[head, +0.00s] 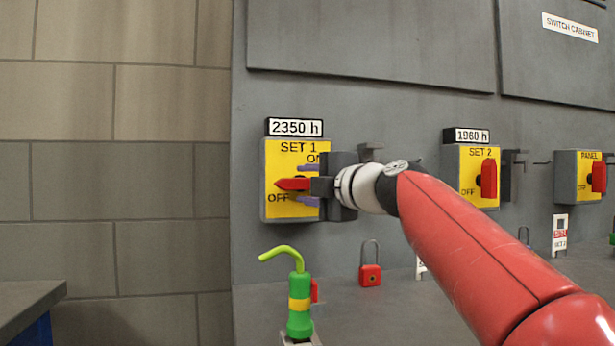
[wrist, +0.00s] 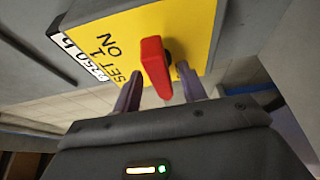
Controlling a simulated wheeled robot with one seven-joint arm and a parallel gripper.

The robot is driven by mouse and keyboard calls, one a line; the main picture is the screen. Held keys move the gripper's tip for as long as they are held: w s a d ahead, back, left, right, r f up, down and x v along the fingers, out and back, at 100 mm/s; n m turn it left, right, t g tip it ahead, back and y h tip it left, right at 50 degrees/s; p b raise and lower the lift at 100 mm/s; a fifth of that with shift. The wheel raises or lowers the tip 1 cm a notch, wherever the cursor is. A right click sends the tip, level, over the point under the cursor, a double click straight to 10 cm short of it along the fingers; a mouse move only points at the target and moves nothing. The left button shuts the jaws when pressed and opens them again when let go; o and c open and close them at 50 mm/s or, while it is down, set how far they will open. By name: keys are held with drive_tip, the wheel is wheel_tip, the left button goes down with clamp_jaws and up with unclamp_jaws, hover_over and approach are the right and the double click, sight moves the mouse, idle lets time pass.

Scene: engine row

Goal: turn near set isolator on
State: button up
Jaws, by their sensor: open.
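The SET 1 isolator (head: 268,215) is a yellow-faced grey box on the grey wall panel in the head view. Its red handle (head: 290,184) lies level, pointing left, above the OFF label; ON is printed at the upper right. My gripper (head: 308,185) is open, with one purple finger above the handle and one below it. In the wrist view the red handle (wrist: 154,66) stands between the two fingers of my gripper (wrist: 160,80). I cannot tell whether either finger touches it. My gripper hides the right part of the box.
A SET 2 isolator (head: 467,190) and a PANEL isolator (head: 567,190) sit farther right, with upright red handles. Below are a green tool-like object (head: 299,310) with a bent tip and a red padlock (head: 370,275) on the grey ledge. A dark worktop (head: 30,297) stands at lower left.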

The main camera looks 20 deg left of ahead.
drive_tip(key=shift+w+a, duration=0.1)
drive_tip(key=shift+a, duration=0.05)
clamp_jaws()
